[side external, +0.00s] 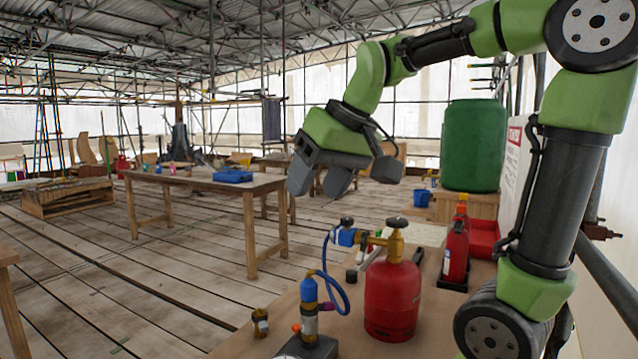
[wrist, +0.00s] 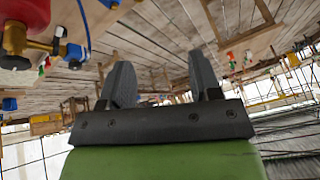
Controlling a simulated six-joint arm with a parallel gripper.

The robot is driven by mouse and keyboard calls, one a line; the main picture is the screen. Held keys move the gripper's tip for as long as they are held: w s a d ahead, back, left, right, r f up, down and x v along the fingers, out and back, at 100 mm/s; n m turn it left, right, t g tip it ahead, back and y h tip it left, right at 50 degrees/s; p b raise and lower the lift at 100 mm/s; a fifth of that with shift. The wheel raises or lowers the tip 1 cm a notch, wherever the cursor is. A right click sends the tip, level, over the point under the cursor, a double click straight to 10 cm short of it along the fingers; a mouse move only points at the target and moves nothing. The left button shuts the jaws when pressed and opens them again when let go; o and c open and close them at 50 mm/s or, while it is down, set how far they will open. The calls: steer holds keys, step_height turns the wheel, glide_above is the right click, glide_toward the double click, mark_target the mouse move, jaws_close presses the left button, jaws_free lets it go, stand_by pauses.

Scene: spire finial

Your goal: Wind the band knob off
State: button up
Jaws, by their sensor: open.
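I cannot tell which knob is the band knob. My gripper (side external: 318,184) is open and empty, above and left of the cylinder in the side view, touching nothing. In the wrist view, both fingers of my gripper (wrist: 162,80) stand apart; the red cylinder (wrist: 27,12) and its brass fitting (wrist: 14,42) are cut off at upper left.
A blue hose (side external: 343,290) loops from the regulator to a blue-topped torch (side external: 309,290) in a dark stand. A small brass fitting (side external: 260,322) stands at the bench's left edge. A red extinguisher (side external: 455,252) and red tray (side external: 482,238) are behind right.

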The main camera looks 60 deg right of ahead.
steer(key=shift+s+a+n, duration=0.3)
steer(key=shift+s+a, duration=0.05)
steer(key=shift+a, duration=0.2)
steer(key=n+g, duration=0.2)
glide_toward(347, 218)
steer(key=shift+h, duration=0.4)
steer(key=x, duration=0.9)
steer(key=shift+a, duration=0.3)
steer(key=shift+m, duration=0.3)
steer(key=c, duration=0.9)
